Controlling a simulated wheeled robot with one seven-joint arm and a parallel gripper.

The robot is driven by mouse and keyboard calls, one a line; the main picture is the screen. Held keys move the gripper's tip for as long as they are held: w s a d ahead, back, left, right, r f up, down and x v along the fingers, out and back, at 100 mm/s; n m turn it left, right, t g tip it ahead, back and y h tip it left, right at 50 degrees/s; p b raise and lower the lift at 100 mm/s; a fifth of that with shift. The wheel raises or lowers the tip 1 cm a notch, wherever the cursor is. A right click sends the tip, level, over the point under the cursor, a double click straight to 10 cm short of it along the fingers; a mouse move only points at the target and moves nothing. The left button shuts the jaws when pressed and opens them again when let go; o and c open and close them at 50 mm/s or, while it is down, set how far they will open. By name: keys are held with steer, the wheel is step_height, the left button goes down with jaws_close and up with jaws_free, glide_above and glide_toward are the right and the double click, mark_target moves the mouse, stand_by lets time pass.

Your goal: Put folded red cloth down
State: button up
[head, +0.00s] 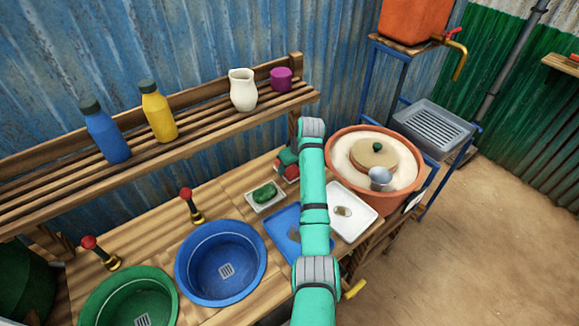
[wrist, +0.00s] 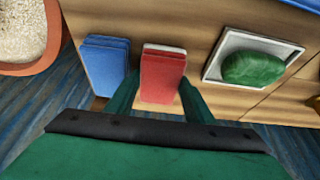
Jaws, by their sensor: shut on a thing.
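The folded red cloth (wrist: 163,78) is between the two green fingers of my gripper (wrist: 160,88) in the wrist view. The gripper is shut on it, and a pale band shows along its far edge. In the head view the red cloth (head: 291,173) shows as a small red patch beside my arm, low over the back of the wooden counter. My arm hides part of it there. I cannot tell whether its underside touches the counter.
A folded blue cloth (wrist: 103,66) lies just left of the red cloth in the wrist view. A green sponge (wrist: 253,67) on a white dish (wrist: 285,50) is to the right. A large clay bowl (head: 340,170), blue basin (head: 192,287) and slatted shelf (head: 205,117) surround this spot.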

steer(key=o, duration=0.7)
steer(key=v, duration=1.2)
steer(key=shift+w+r, duration=0.1)
steer(key=shift+r, duration=0.05)
